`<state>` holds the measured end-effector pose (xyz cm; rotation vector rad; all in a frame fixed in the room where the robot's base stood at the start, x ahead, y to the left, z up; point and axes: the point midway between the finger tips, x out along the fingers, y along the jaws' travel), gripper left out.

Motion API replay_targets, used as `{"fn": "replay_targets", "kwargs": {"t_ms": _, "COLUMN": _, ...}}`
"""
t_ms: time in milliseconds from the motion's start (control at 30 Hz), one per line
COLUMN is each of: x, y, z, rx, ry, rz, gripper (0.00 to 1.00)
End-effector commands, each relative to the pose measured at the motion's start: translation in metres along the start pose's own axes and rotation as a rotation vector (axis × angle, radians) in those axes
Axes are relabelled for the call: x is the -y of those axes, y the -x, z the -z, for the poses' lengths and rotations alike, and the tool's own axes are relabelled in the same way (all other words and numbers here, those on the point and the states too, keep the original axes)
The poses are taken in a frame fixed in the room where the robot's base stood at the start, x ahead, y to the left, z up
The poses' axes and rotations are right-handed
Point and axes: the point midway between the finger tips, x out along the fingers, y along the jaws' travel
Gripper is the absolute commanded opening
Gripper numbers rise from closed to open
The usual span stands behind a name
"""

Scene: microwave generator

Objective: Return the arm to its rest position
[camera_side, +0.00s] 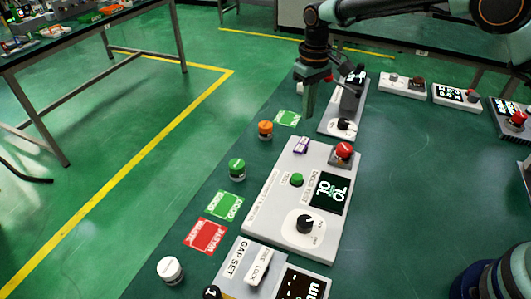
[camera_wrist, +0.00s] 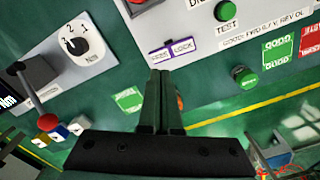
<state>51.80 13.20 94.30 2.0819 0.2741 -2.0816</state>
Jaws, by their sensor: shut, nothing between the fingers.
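My arm reaches in from the upper right in the side view, bent down at the wrist. My gripper (camera_side: 309,112) hangs above the bench near the far end of the white control panel (camera_side: 268,218). In the wrist view my gripper (camera_wrist: 161,75) shows its two dark green fingers side by side, shut with nothing between them. The panel has a green button (camera_side: 297,180), a red knob (camera_side: 344,150), a dark dial (camera_side: 305,224) and a small display (camera_side: 329,193).
A second panel with a lever (camera_side: 352,90) stands just beyond my gripper. Orange (camera_side: 265,129), green (camera_side: 237,168) and white (camera_side: 170,269) round pieces stand along the bench's left side, near a red card (camera_side: 206,236). More boxes (camera_side: 456,97) line the far right. The bench's right middle is clear.

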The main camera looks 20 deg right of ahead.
Motion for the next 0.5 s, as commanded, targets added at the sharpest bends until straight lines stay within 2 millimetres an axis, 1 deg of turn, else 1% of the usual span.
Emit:
{"fn": "replay_targets", "kwargs": {"t_ms": 333, "x": -0.001, "y": 0.003, "z": -0.001, "rx": -0.003, "ry": -0.001, "rz": 0.0, "gripper": 0.0}}
{"fn": "replay_targets", "kwargs": {"t_ms": 433, "x": -0.005, "y": 0.015, "z": -0.004, "rx": -0.019, "ry": -0.01, "rz": 0.0, "gripper": 0.0}}
{"fn": "replay_targets", "kwargs": {"t_ms": 500, "x": -0.01, "y": 0.03, "z": -0.01, "rx": -0.04, "ry": -0.02, "rz": -0.001, "gripper": 0.0}}
